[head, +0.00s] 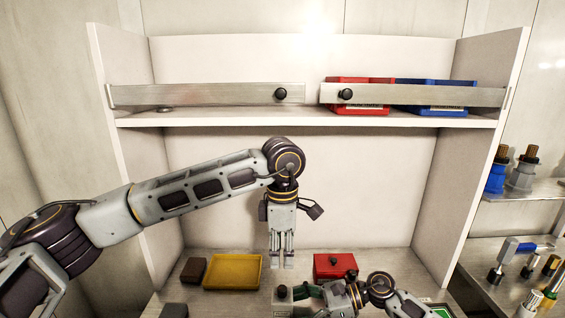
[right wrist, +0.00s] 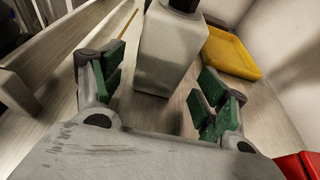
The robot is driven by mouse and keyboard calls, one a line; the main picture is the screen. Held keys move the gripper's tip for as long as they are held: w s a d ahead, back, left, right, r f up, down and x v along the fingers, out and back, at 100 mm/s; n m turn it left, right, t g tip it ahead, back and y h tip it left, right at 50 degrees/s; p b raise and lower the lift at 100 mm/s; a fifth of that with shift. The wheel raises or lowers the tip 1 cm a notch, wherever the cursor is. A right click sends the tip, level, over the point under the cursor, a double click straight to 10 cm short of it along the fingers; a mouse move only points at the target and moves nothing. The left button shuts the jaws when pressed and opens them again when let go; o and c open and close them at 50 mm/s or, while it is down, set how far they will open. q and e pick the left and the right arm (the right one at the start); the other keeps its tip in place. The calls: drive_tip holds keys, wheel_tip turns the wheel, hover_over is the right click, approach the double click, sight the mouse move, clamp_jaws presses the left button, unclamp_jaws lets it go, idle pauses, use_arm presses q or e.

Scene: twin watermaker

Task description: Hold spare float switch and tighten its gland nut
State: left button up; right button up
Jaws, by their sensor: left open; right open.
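My left gripper (head: 282,265) points straight down over the bench, open, its fingers narrowly apart with nothing visible between them. My right gripper (head: 298,291) is low at the front of the bench, below the left one in the head view. In the right wrist view its green-padded fingers (right wrist: 160,92) are open, one on each side of the line to a pale grey block (right wrist: 165,50) with a black top. The block stands just beyond the fingertips; contact cannot be told. I cannot make out a float switch or gland nut for certain.
A yellow tray (head: 232,286) and a dark brown block (head: 193,271) lie left of the grippers. A red box (head: 335,258) stands right. Red (head: 357,107) and blue (head: 433,110) bins sit on the shelf above. Fittings and tools (head: 517,260) fill the right-hand ledges.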

drive_tip(key=v, duration=0.8)
drive_tip(key=shift+d+r, duration=0.1)
drive_tip(key=shift+d, duration=0.15)
drive_tip(key=shift+s, duration=0.1)
